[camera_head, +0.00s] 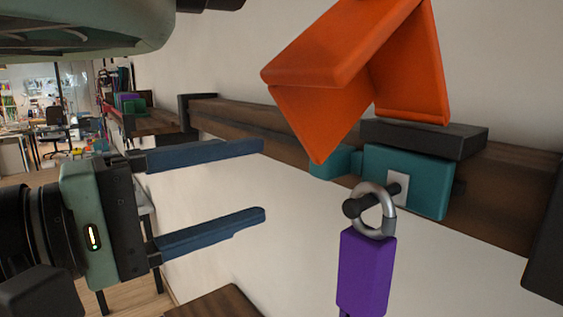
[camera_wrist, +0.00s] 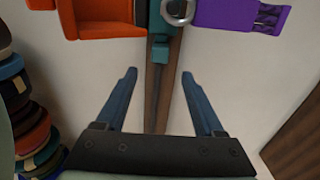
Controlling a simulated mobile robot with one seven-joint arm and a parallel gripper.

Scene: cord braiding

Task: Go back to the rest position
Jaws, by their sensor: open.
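My gripper (camera_head: 262,180) is open and empty, its two blue fingers wide apart, left of a metal ring (camera_head: 374,209). The ring hangs on a dark peg, with a purple block (camera_head: 365,270) below it. The peg stands out from a teal block (camera_head: 425,183) on a wooden rail. In the wrist view my gripper (camera_wrist: 158,73) shows nothing between its fingers; the ring (camera_wrist: 177,10) and purple block (camera_wrist: 240,14) are beyond the fingertips, apart from them. Dark cords show at the purple block's end in the wrist view.
An orange angular piece (camera_head: 330,70) juts out above the rail (camera_head: 250,115). A stack of coloured round items (camera_wrist: 28,120) stands at the left in the wrist view. A dark wooden surface (camera_head: 215,303) is below my gripper. Desks and a chair are far left.

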